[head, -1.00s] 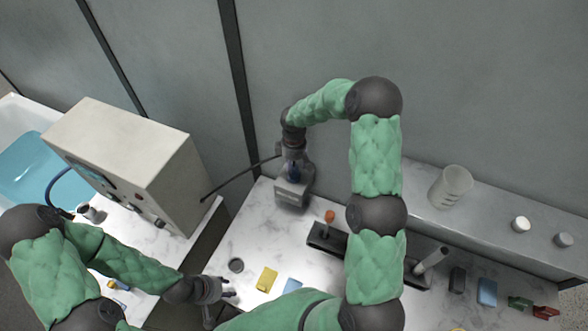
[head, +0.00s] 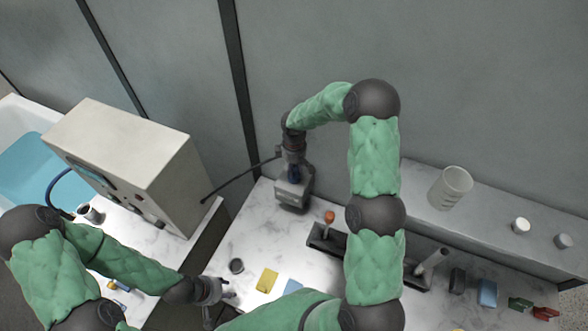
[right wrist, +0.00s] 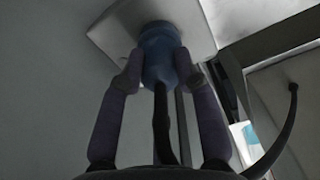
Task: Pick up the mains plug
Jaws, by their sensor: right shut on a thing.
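The mains plug is a blue cylinder with a dark cord (right wrist: 160,125) trailing from it. In the right wrist view the plug (right wrist: 158,55) sits between both fingertips, its far end against a pale grey block (right wrist: 110,30).
A beige box with dials (head: 150,160) stands at left; a dark cable (head: 240,180) runs from it toward my right gripper. A yellow block (head: 267,280), a dark round cup (head: 236,266) and a dark rack (head: 325,238) are on the marble table. A beaker (head: 450,187) stands on the back shelf.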

